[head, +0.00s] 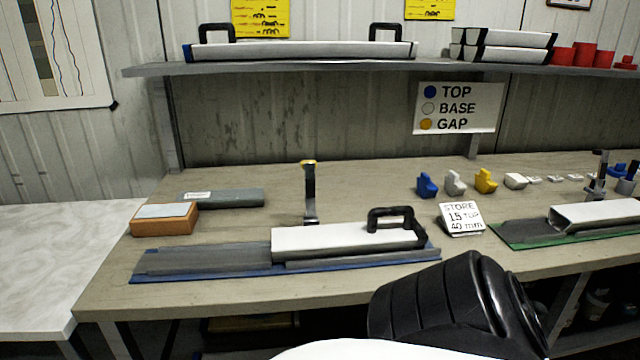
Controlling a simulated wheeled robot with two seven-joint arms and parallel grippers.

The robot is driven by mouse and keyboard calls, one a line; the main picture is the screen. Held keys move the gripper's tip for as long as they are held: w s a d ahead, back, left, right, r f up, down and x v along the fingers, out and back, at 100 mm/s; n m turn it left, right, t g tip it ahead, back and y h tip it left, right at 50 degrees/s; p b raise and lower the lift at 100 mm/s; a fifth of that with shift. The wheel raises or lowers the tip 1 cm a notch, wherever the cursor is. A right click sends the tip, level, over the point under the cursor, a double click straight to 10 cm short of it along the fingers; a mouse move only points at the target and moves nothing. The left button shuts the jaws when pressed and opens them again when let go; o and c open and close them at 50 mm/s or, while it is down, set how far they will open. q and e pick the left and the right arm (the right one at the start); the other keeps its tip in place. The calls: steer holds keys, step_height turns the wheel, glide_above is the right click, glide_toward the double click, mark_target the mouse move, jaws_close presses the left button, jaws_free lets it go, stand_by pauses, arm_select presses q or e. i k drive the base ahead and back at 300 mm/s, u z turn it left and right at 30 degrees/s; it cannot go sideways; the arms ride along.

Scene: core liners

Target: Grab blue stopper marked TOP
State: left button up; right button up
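A small blue stopper (427,185) stands on the workbench, right of centre, at the left end of a row. A white stopper (455,183) and a yellow stopper (485,181) stand to its right. No lettering on the blue stopper is readable. A wall sign (457,108) above pairs a blue dot with TOP, a white dot with BASE and a yellow dot with GAP. Neither gripper is in view. A black ribbed and white part of my own body fills the bottom centre, in front of the bench edge and clear of the stoppers.
A card (461,218) reading STORE 15 TOP 40 mm stands just in front of the stoppers. A handled white cover (340,239) sits on a blue-edged tray (160,276) at front. An upright clamp (309,195) stands behind it. Another tray (515,240) lies right; a shelf (330,68) hangs above.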

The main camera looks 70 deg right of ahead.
mark_target(425, 187)
steer(key=u, duration=0.15)
steer(key=k, duration=1.1)
steer(key=z, duration=1.7)
